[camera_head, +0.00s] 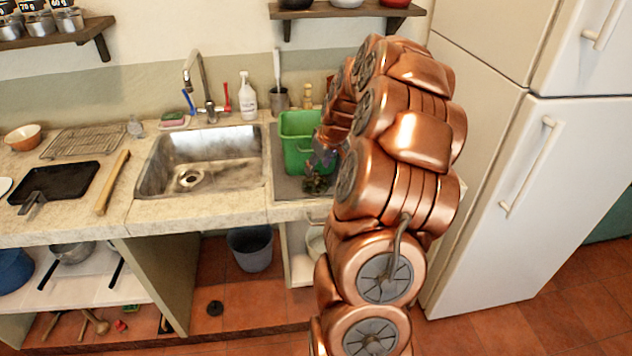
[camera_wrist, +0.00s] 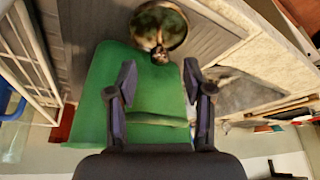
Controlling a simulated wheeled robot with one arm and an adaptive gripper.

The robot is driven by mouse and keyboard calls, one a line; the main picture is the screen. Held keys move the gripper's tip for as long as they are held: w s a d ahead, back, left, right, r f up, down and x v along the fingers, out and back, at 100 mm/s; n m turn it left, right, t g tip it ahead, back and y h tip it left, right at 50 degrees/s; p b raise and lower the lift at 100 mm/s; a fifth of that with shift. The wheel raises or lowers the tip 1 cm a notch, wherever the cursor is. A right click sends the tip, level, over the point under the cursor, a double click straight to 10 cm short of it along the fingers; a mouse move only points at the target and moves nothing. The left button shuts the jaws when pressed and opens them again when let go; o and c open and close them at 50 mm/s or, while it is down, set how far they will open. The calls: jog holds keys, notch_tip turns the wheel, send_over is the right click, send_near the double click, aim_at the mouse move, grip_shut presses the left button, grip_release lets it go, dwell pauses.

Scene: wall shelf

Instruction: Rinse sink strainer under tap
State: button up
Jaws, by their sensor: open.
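The sink strainer (camera_head: 317,185) is a small round metal piece with dark green-brown dirt on it. It rests on the grey drainboard in front of the green tub and also shows at the top of the wrist view (camera_wrist: 160,22). My gripper (camera_head: 325,152) is above and close to it, partly hidden by my arm. In the wrist view its two fingers (camera_wrist: 158,84) are apart with nothing between them, and the strainer lies beyond the tips. The tap (camera_head: 203,85) stands behind the empty metal sink (camera_head: 225,165), left of my gripper. I see no water running.
The green tub (camera_head: 292,128) stands right beside my gripper. A white bottle (camera_head: 247,97), a red-handled brush (camera_head: 227,98) and a sponge in a pink dish (camera_head: 174,120) stand behind the sink. The fridge (camera_head: 520,190) bounds the right.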

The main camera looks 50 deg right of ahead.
aim_at(315, 171)
jog(key=shift+p+x, duration=0.95)
jog(key=shift+x, duration=1.2)
jog(key=shift+r, duration=0.1)
grip_shut()
